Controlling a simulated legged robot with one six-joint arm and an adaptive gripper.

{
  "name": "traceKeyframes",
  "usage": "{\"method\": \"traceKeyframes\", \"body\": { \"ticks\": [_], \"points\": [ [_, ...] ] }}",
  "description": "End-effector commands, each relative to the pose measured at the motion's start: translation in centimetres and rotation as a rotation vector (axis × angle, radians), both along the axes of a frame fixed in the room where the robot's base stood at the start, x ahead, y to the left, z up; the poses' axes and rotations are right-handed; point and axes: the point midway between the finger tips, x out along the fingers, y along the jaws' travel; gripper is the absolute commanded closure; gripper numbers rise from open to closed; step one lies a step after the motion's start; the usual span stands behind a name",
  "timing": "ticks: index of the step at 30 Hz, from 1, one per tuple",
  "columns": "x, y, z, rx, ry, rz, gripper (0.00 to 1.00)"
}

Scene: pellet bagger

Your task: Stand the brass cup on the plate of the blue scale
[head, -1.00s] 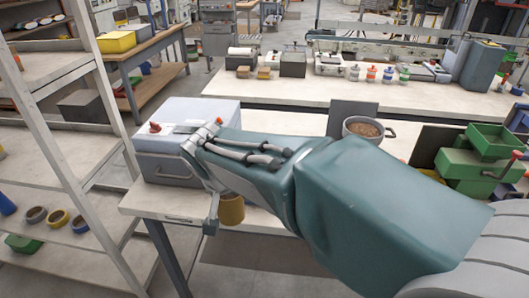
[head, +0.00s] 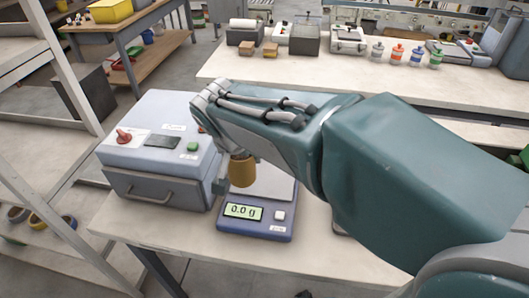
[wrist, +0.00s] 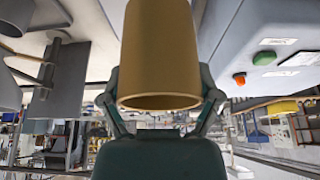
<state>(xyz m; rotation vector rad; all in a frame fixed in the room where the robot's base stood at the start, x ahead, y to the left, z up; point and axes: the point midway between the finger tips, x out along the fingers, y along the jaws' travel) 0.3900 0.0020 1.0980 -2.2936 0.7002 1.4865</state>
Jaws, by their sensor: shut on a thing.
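The brass cup (head: 242,173) is in my gripper (wrist: 162,101), which is shut on it. The cup is upright in the head view and fills the upper middle of the wrist view (wrist: 160,50). The blue scale (head: 256,228) stands on the bench, its display reading 0.0 g. Its grey plate (head: 277,187) shows to the right of the cup and is partly hidden by the cup and my arm. In the head view the cup overlaps the plate's left part. A gap between them cannot be made out clearly.
A grey-blue machine box (head: 155,150) with a red knob and a green button stands close to the left of the scale. The bench's front strip (head: 185,235) is bare. My arm hides the bench to the right. A shelf rack (head: 45,130) stands at the far left.

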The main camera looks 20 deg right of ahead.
Motion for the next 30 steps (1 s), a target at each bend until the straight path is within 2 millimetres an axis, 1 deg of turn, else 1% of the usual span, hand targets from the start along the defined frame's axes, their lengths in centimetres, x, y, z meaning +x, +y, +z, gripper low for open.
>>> {"method": "traceKeyframes", "body": {
  "ticks": [2, 5, 9, 16, 21, 24, 28, 30],
  "points": [
    [0.2, -0.1, -0.1, -0.001, 0.001, 0.0, 0.68],
    [1.1, -1.2, -0.8, 0.0, 0.004, -0.004, 0.68],
    [3.2, -3.8, -2.2, 0.004, 0.004, -0.007, 0.68],
    [6.5, -7.6, -4.4, 0.007, 0.004, -0.006, 0.68],
    [8.1, -8.9, -7.5, 0.004, 0.005, -0.002, 0.68],
    [8.7, -9.6, -8.6, 0.004, 0.003, -0.001, 0.68],
    [9.2, -10.0, -9.4, 0.004, 0.001, 0.0, 0.68],
    [9.6, -10.5, -10.2, 0.005, 0.004, -0.001, 0.68]
  ]
}}
